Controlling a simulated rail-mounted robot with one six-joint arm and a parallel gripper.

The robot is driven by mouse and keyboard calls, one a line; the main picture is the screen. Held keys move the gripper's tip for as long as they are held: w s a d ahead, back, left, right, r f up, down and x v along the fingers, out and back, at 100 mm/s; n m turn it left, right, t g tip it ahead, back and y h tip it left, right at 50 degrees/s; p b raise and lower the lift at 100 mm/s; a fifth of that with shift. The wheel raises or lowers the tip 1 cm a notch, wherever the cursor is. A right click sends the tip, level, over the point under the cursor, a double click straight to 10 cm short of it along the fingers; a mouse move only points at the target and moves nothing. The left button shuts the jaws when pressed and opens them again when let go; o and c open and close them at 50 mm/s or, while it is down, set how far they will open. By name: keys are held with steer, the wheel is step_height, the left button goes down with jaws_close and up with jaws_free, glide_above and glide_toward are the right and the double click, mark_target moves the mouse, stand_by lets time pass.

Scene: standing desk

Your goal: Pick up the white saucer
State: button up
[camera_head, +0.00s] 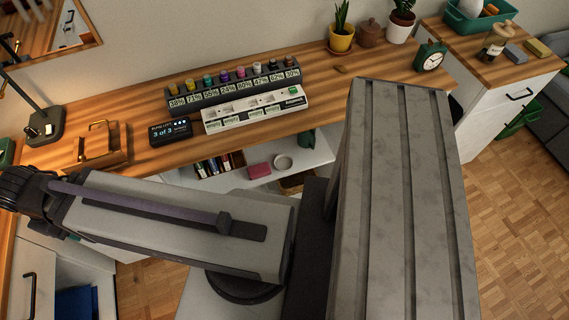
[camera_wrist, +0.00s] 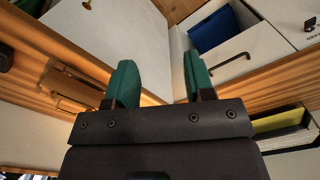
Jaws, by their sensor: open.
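No thing in view is clearly a white saucer. A small round pale dish (camera_head: 283,162) sits on the shelf below the desktop in the head view; I cannot tell whether it is the saucer. My gripper (camera_wrist: 160,82) shows in the wrist view with its two green fingertips apart and nothing between them. It points at white cabinet fronts and a wooden edge. In the head view my arm reaches to the left edge, and the fingertips cannot be made out there.
The wooden desktop (camera_head: 330,78) holds a row of coloured jars, a white labelled rack (camera_head: 255,108), a black display (camera_head: 170,132), a lamp and potted plants. A pink block (camera_head: 259,171) lies on the shelf.

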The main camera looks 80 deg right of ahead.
stand_by(0.3)
steer(key=o, duration=1)
steer(key=shift+c, duration=0.2)
